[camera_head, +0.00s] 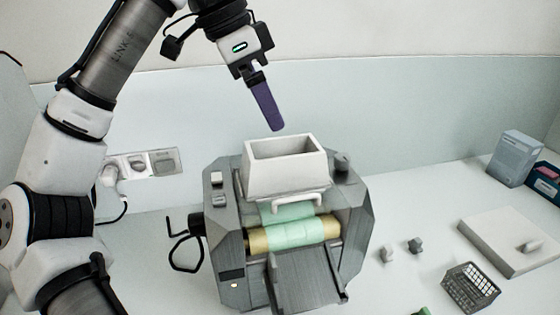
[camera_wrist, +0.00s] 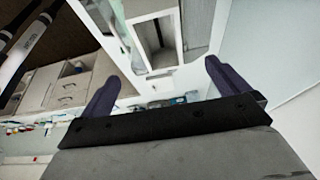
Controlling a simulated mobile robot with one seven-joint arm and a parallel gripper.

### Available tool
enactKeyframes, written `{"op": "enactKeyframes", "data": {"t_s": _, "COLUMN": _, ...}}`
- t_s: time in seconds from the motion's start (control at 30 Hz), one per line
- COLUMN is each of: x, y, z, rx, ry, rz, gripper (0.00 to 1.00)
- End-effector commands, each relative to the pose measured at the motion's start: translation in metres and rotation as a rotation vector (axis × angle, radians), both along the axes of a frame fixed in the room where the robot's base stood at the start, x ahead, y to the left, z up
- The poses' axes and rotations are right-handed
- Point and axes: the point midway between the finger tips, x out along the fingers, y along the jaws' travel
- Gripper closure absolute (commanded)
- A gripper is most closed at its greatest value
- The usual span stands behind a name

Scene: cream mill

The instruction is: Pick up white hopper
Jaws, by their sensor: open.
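The white hopper (camera_head: 285,176) is an open-topped, tapered box seated upright on top of the grey mill (camera_head: 350,215). A white handle-like bar shows at its front, above the pale green and gold rollers (camera_head: 297,233). My gripper (camera_head: 272,126) is above the hopper and apart from it, its purple fingers pointing down; in the head view one finger hides the other. In the wrist view my gripper (camera_wrist: 165,80) shows two purple fingers spread wide with nothing between them.
Right of the mill are two small grey knobs (camera_head: 401,250), a dark basket (camera_head: 470,287), a pale flat board (camera_head: 512,240) and boxes (camera_head: 515,158). A wall socket (camera_head: 143,163) with a plug is at the left.

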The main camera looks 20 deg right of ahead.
Motion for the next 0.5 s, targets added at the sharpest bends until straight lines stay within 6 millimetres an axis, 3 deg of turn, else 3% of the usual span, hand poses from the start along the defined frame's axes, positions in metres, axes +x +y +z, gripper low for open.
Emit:
{"op": "enactKeyframes", "data": {"t_s": 0.2, "x": 0.0, "y": -0.017, "z": -0.039, "rx": -0.003, "ry": 0.002, "rz": -0.005, "gripper": 0.0}}
{"op": "enactKeyframes", "data": {"t_s": 0.5, "x": 0.0, "y": -0.027, "z": -0.065, "rx": -0.001, "ry": 0.0, "rz": -0.001, "gripper": 0.0}}
